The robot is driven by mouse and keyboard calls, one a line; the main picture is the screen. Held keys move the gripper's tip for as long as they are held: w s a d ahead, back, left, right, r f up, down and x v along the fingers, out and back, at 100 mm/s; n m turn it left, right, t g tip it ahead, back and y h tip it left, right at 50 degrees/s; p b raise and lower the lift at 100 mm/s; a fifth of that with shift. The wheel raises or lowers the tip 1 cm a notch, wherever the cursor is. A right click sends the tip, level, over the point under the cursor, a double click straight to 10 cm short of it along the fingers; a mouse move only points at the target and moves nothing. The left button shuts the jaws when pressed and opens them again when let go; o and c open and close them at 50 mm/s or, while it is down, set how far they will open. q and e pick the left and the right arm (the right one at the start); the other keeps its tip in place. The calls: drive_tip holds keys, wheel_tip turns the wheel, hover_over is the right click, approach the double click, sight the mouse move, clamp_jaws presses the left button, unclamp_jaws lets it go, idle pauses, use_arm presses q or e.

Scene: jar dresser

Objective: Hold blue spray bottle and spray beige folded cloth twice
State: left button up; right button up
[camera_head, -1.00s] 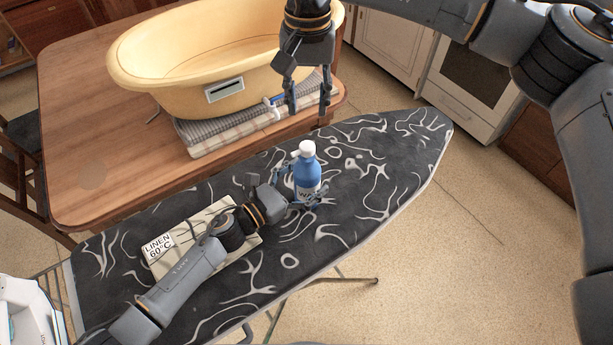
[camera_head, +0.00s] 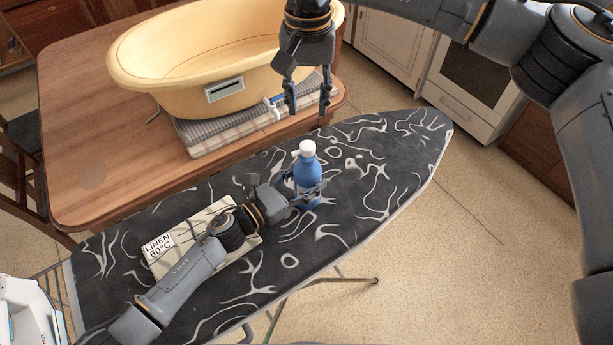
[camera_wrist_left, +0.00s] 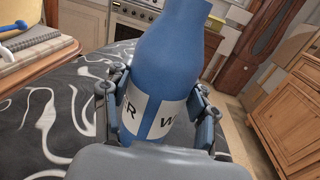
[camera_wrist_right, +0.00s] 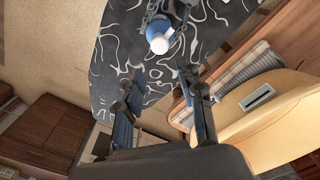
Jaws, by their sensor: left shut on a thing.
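The blue spray bottle (camera_head: 307,172) with a white top stands upright on the ironing board. My left gripper (camera_head: 308,190) is shut around its body; in the left wrist view the bottle (camera_wrist_left: 165,75) fills the space between the fingers (camera_wrist_left: 160,110), its label partly showing. The beige folded cloth (camera_head: 190,226) lies on the board to the left, with a "LINEN 60°C" label, partly hidden under my left arm. My right gripper (camera_head: 307,102) is open and empty, above the board's far edge. In the right wrist view, the bottle's white top (camera_wrist_right: 160,44) shows beyond its fingers.
The black patterned ironing board (camera_head: 385,150) is clear to the right of the bottle. A wooden table (camera_head: 90,150) behind it holds a yellow tub (camera_head: 135,65) on folded checked cloths (camera_head: 200,140). A white object (camera_head: 25,315) is at the lower left.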

clamp_jaws()
idle(1.2)
